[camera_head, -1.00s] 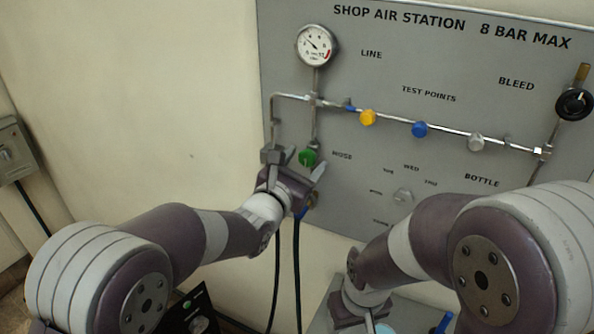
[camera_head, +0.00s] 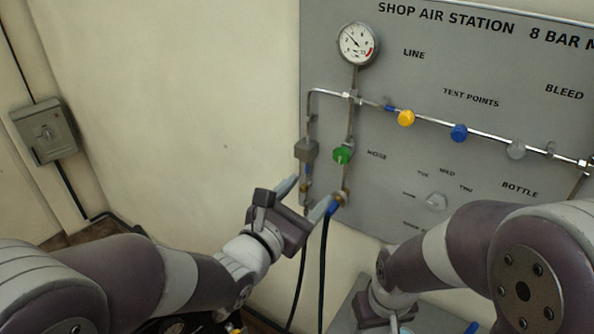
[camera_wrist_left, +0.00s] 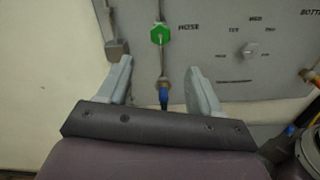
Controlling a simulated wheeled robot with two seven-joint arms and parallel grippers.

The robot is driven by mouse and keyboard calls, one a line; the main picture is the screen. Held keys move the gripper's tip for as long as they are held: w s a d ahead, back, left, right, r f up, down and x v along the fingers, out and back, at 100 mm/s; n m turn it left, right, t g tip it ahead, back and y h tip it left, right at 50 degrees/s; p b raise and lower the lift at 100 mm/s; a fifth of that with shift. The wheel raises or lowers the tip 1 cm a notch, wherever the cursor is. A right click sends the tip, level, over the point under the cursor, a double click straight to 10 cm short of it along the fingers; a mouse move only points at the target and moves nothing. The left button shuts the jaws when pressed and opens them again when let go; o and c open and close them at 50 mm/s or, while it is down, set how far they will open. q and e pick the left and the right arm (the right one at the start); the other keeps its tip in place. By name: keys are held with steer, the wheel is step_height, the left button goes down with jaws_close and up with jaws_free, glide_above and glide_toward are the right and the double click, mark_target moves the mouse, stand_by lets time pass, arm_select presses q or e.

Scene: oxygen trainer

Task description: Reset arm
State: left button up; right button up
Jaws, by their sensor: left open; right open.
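My left gripper (camera_head: 308,196) is open in front of the lower left part of the grey panel, just below the green knob (camera_head: 342,155). In the left wrist view its two fingers (camera_wrist_left: 160,82) are spread apart with nothing held between them. The green knob (camera_wrist_left: 160,35) and a blue hose fitting (camera_wrist_left: 164,97) show beyond the gap. My right arm comes in from the right in the head view and its gripper (camera_head: 385,318) points down at the bottom; its fingers are largely hidden.
The grey panel (camera_head: 400,190) carries a gauge (camera_head: 357,43) and yellow (camera_head: 406,118), blue (camera_head: 459,133) and grey (camera_head: 516,149) caps on a pipe. Black hoses (camera_head: 323,270) hang beside my left gripper. A grey wall box (camera_head: 45,131) is at the left; the wall between is bare.

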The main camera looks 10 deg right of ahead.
arm_select(q)
steer(key=s+a+f+m+g+y, duration=0.2)
steer(key=a+f+m+g+y, duration=0.15)
steer(key=f+m, duration=0.45)
steer(key=s+a+f+m+g+y, duration=0.2)
steer(key=a+f+m+y, duration=0.3)
steer(key=m, duration=0.5)
steer(key=s+a+f+m+g+y, duration=0.1)
steer(key=s+a+f+m+g, duration=0.2)
steer(key=s+a, duration=0.2)
steer(key=s+a+f+m+g+y, duration=0.2)
steer(key=s+a, duration=0.4)
steer(key=a, duration=0.5)
steer(key=f+m+g, duration=0.1)
steer(key=m+g, duration=0.1)
steer(key=shift+a+m, duration=0.3)
steer(key=shift+a, duration=0.1)
